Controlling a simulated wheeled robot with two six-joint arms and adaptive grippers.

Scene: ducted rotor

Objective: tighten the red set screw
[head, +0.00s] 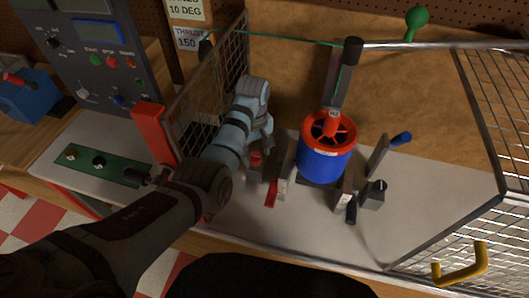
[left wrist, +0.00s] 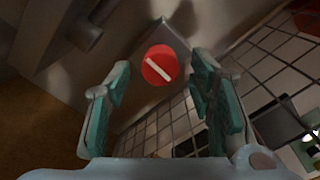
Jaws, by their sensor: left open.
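The red set screw (left wrist: 158,66) shows in the left wrist view as a round red head with a pale slot running diagonally. My left gripper (left wrist: 161,68) is open, with one teal finger on each side of the screw head and a visible gap on both sides. I cannot tell whether the fingertips reach as deep as the head. In the head view my left gripper (head: 263,137) points down, left of the blue and orange ducted rotor (head: 326,163). A small red piece (head: 256,158), likely the screw, shows just below it, partly hidden. My right gripper is not in view.
A wire mesh panel (head: 205,103) stands close left of the gripper. A red-handled lever (head: 271,194) and a blue-tipped lever (head: 400,139) flank the rotor. A mesh gate with a yellow handle (head: 462,264) is at right.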

